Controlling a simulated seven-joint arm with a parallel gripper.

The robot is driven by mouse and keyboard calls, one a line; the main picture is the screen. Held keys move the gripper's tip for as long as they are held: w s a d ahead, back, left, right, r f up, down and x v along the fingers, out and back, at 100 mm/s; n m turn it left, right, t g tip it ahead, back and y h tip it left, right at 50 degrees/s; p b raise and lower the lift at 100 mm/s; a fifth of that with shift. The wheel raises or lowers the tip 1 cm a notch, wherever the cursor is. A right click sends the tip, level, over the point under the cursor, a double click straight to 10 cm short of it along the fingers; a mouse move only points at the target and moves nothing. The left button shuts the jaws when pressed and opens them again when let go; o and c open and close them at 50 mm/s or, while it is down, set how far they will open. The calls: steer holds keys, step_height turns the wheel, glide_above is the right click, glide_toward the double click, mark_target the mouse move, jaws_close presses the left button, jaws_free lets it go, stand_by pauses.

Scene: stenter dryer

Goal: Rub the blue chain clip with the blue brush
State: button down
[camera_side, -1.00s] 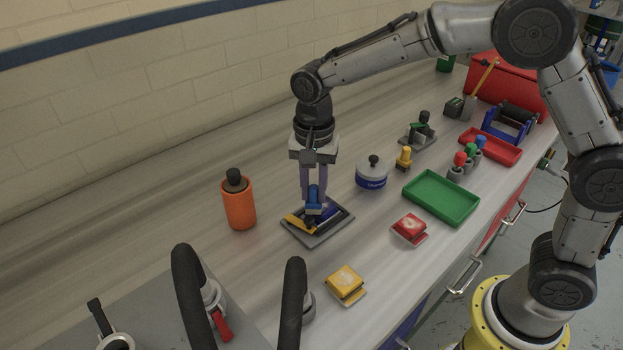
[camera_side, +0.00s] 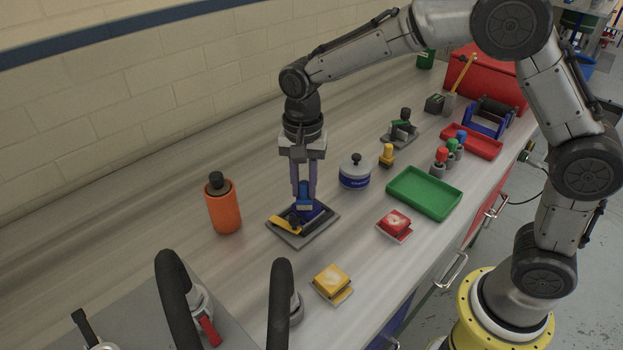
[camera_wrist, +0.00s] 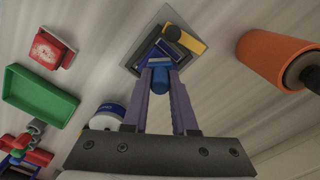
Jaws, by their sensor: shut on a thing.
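My gripper (camera_side: 304,194) is shut on the blue brush (camera_side: 305,202), held point-down over the grey plate (camera_side: 330,215). In the wrist view the brush (camera_wrist: 160,78) sits between my two fingertips (camera_wrist: 161,68). The blue chain clip (camera_wrist: 171,32) lies on the plate (camera_wrist: 143,38), just beyond the brush end; in the side view the brush partly hides it. A yellow clip (camera_side: 285,224) lies beside it on the plate, and it also shows in the wrist view (camera_wrist: 191,41). The brush end is at or very near the blue clip; I cannot tell if they touch.
An orange bottle (camera_side: 224,211) stands left of the plate, a white-and-blue tin (camera_side: 355,177) to its right. A red pad (camera_side: 395,224), a yellow pad (camera_side: 331,281) and a green tray (camera_side: 424,195) lie to the right and front. Black handles (camera_side: 281,300) rise in the foreground.

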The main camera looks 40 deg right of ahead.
steer(key=a, duration=0.2)
steer(key=shift+a, duration=0.3)
steer(key=shift+w+d, duration=0.25)
steer(key=shift+d, duration=2.7)
steer(key=shift+a, duration=2.75)
steer(key=shift+a+r, duration=0.15)
steer(key=shift+r, duration=0.05)
step_height(320, 180, up, 8)
steer(key=shift+f, duration=0.15)
